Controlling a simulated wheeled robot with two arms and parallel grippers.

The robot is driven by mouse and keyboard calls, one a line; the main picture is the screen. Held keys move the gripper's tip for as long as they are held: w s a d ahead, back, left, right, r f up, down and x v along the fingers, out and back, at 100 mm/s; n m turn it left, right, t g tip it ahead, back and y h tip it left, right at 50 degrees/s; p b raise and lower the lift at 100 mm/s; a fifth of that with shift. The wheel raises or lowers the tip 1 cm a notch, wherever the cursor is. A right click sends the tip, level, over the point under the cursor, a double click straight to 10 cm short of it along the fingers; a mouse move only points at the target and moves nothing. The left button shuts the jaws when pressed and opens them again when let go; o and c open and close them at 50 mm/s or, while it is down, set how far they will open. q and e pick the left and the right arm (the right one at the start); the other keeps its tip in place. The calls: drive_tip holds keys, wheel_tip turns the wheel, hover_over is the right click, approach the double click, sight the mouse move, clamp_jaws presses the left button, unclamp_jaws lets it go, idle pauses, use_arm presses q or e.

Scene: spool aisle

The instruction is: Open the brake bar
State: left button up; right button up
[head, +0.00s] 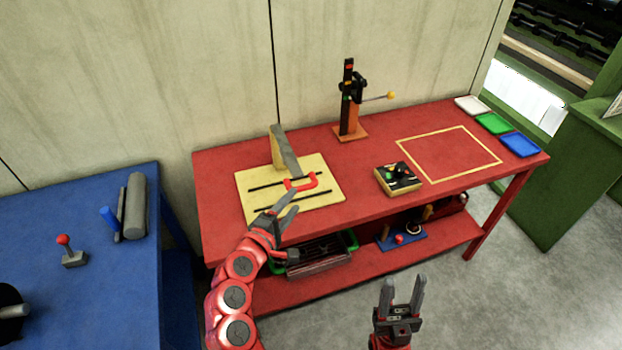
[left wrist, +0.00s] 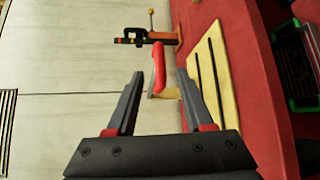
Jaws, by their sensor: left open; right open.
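The brake bar (head: 285,152) looks like a grey bar leaning over a cream board (head: 324,200) with dark slots, on the red table. A red C-shaped handle (head: 301,184) sits at its lower end. In the left wrist view the handle (left wrist: 159,66) appears between the fingertips, beyond them. My left gripper (head: 293,200) is open and empty, just in front of the handle over the board; contact cannot be told. My right gripper (head: 403,282) is open and empty, in front of the table.
A black and orange stand (head: 349,110) with a yellow-knobbed lever is behind. A button box (head: 398,178) sits right of the board. Trays (head: 519,144) line the right end. A blue table (head: 60,210) is at left. A yellow-outlined table area is clear.

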sight(303, 189)
use_arm(q)
drive_tip(key=p+x, duration=0.2)
drive_tip(key=x, duration=0.7)
drive_tip(key=shift+w+r, duration=0.1)
drive_tip(key=shift+w, duration=0.05)
drive_tip(key=shift+w+d+f, duration=0.25)
drive_tip(key=shift+w+d, duration=0.1)
drive_tip(key=shift+w, duration=0.25)
clamp_jaws()
drive_tip(key=shift+f, duration=0.15)
